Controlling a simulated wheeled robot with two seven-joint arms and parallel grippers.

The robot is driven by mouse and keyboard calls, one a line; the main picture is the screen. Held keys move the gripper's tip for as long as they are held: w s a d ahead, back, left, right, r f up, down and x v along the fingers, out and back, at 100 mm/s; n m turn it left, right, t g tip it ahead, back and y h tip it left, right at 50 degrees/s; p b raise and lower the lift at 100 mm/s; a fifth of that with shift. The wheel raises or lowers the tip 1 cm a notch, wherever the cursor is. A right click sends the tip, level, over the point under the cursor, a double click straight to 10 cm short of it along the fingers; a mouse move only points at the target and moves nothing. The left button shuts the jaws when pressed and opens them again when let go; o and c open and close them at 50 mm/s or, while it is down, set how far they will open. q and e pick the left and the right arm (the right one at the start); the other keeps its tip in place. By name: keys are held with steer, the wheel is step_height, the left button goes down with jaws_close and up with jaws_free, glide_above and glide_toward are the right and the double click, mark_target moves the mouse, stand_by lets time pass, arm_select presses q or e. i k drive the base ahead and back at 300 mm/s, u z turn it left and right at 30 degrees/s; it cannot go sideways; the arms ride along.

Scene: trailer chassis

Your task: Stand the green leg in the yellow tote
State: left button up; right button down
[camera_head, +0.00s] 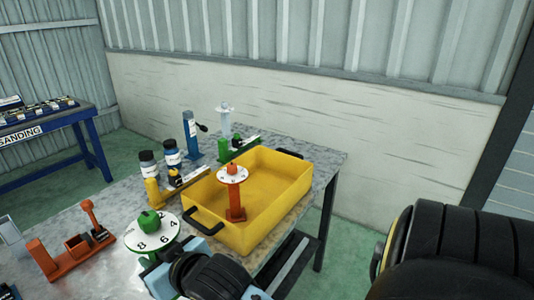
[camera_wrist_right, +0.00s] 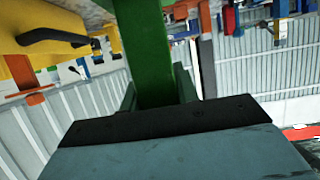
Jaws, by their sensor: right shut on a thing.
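The green leg (camera_head: 150,218) has a green knob above a white numbered disc. It is held roughly upright, just left of the yellow tote (camera_head: 271,219) in the head view. My right gripper (camera_head: 160,272) is shut on the leg's green post, which shows between the jaws in the right wrist view (camera_wrist_right: 143,45). The post's lower end is hidden in the head view. An orange leg (camera_head: 236,204) with a white disc stands inside the tote near its left end. The tote also shows in the wrist view (camera_wrist_right: 50,27). My left gripper is not in view.
The tote's black handle (camera_head: 203,222) is close to the green leg. Dark bottles (camera_head: 150,163), a blue post (camera_head: 190,138) and a pale post (camera_head: 223,122) stand behind the tote. An orange fixture (camera_head: 75,248) lies at left. The tote's right part is empty.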

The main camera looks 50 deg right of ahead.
mark_target(262, 187)
steer(key=u, duration=0.05)
steer(key=k, duration=0.2)
steer(key=u, duration=2.5)
steer(key=k, duration=2)
steer(key=z, duration=2.5)
steer(key=i, duration=0.95)
steer(key=z, duration=0.05)
